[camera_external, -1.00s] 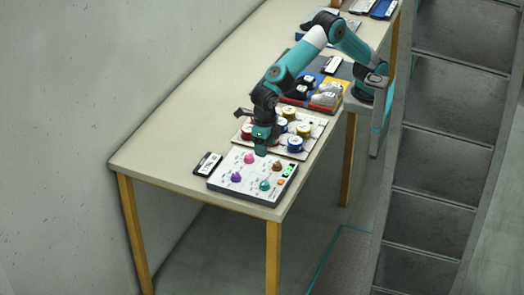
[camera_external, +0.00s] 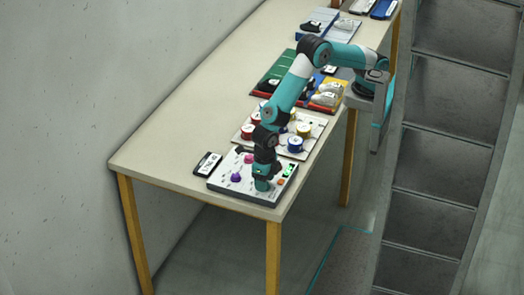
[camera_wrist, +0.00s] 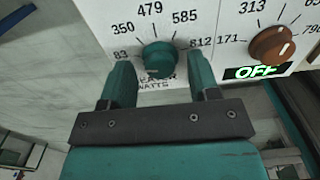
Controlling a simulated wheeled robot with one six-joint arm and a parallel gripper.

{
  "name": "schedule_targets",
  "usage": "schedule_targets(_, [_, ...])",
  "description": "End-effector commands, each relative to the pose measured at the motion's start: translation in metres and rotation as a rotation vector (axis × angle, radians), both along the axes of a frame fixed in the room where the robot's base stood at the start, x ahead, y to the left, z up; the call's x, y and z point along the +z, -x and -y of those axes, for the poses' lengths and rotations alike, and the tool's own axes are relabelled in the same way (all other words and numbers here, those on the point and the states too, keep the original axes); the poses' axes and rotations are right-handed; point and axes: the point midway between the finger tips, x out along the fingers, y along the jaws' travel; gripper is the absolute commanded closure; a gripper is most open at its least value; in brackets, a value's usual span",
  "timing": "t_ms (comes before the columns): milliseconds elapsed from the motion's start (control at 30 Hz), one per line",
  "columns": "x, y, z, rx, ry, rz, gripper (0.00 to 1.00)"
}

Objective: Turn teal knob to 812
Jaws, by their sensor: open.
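The teal knob (camera_wrist: 159,60) sits on a white control panel (camera_external: 250,192). In the wrist view numbers 83, 350, 479, 585 and 812 run around it from left to right, with 812 (camera_wrist: 200,43) at its right. A small pale mark shows near the knob's lower edge. My gripper (camera_wrist: 161,80) is open, its two teal fingers on either side of the knob with gaps between. In the external view my gripper (camera_external: 262,184) is down over the front right of the panel and hides the knob.
A brown knob (camera_wrist: 271,45) and a green OFF display (camera_wrist: 254,72) lie to the right in the wrist view. A purple knob (camera_external: 236,177) and a pink knob (camera_external: 249,159) stand on the panel's left side. A tray of spools (camera_external: 301,128) lies behind.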

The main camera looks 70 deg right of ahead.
Motion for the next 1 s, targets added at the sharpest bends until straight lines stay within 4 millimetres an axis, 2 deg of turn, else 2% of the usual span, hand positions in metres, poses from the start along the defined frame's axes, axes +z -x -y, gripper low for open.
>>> schedule_targets(100, [0.0001,0.0000,0.0000,0.000,0.000,0.000,0.47])
schedule_targets(300, [0.0003,0.0000,0.0000,0.000,0.000,0.000,0.93])
schedule_targets(667, [0.0003,0.0000,-0.0001,-0.042,0.000,0.000,0.94])
schedule_targets(1000, [-0.0001,-0.0001,-0.0003,-0.270,-0.001,0.000,0.94])
